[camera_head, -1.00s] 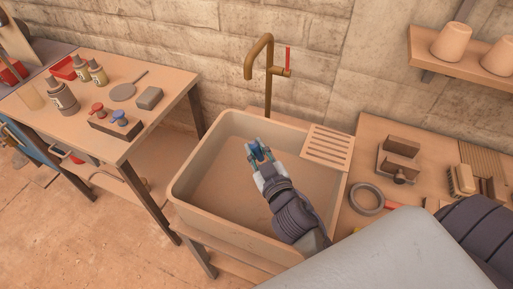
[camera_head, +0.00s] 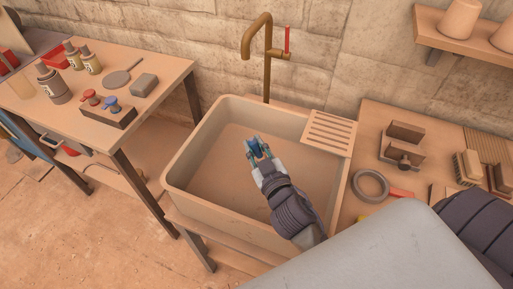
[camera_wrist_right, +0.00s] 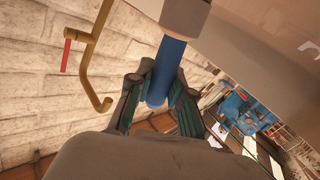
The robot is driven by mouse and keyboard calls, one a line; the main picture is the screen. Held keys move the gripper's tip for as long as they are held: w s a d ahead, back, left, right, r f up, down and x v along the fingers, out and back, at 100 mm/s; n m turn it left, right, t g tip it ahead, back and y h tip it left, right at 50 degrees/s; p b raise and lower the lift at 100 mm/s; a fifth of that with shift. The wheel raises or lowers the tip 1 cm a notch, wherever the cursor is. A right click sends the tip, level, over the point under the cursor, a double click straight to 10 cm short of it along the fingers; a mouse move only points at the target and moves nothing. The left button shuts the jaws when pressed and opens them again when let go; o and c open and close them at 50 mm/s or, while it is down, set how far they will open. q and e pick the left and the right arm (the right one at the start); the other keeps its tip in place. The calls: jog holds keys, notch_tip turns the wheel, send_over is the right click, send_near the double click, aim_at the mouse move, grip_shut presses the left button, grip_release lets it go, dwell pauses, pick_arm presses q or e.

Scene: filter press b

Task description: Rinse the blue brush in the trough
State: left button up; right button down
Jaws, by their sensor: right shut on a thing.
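The trough (camera_head: 185,165) is a wide beige basin in the middle of the head view. My right gripper (camera_head: 258,150) is over its inside, shut on the blue brush (camera_head: 252,146). In the wrist view the brush's blue handle (camera_wrist_right: 172,62) runs between the two fingers of the right gripper (camera_wrist_right: 152,92), with a pale end piece at the top edge. I cannot tell whether the brush touches the trough floor. A brass tap (camera_head: 266,62) with a red lever stands behind the trough. My left gripper is not in view.
A slatted drainboard (camera_head: 329,131) lies on the trough's right rim. The left table (camera_head: 157,104) bears bottles and a block (camera_head: 98,117) with red and blue pieces. The right bench holds a grey ring (camera_head: 370,184) and a scrub brush (camera_head: 467,166). A shelf (camera_head: 459,42) hangs at upper right.

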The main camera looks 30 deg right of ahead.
jog(key=shift+r, duration=0.1)
notch_tip(320, 180, up, 10)
jog(key=p, duration=1)
dwell(2.0)
notch_tip(320, 180, up, 4)
jog(key=p, duration=0.4)
dwell(0.4)
